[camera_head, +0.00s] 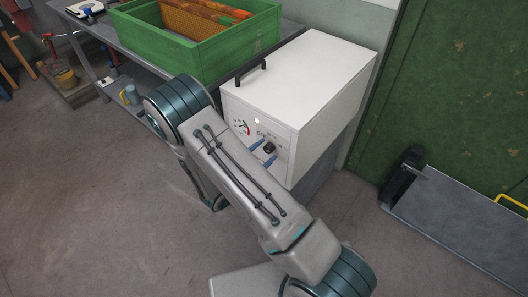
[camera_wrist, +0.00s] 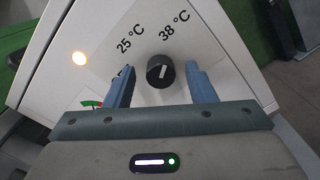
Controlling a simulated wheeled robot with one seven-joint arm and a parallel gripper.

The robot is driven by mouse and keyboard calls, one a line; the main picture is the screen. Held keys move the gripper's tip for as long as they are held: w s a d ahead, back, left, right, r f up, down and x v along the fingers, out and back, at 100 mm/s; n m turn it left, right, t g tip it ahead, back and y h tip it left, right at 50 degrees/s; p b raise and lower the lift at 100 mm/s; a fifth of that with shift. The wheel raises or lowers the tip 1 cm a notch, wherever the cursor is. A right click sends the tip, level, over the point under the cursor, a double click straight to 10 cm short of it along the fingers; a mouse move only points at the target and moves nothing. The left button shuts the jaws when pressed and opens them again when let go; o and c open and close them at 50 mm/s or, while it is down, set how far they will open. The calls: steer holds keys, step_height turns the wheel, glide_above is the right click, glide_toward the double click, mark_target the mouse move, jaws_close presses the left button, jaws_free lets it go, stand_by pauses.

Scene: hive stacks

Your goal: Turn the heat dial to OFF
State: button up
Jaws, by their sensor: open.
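The heat dial (camera_wrist: 160,71) is a round black knob with a white line, on the front panel of a white box (camera_head: 305,75). It also shows small in the head view (camera_head: 268,148). The labels "25 °C" and "38 °C" stand above it in the wrist view; no OFF label is clearly readable, and part of the panel by the left finger is hidden. The white line runs nearly upright in that view. My gripper (camera_wrist: 162,88) is open, its blue fingers on either side of the dial with a visible gap to each.
A green hive box (camera_head: 205,49) with frames stands on the bench to the left. Open floor lies in front.

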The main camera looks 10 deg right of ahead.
steer(key=shift+d, duration=0.1)
steer(key=c, duration=1)
steer(key=shift+o, duration=0.2)
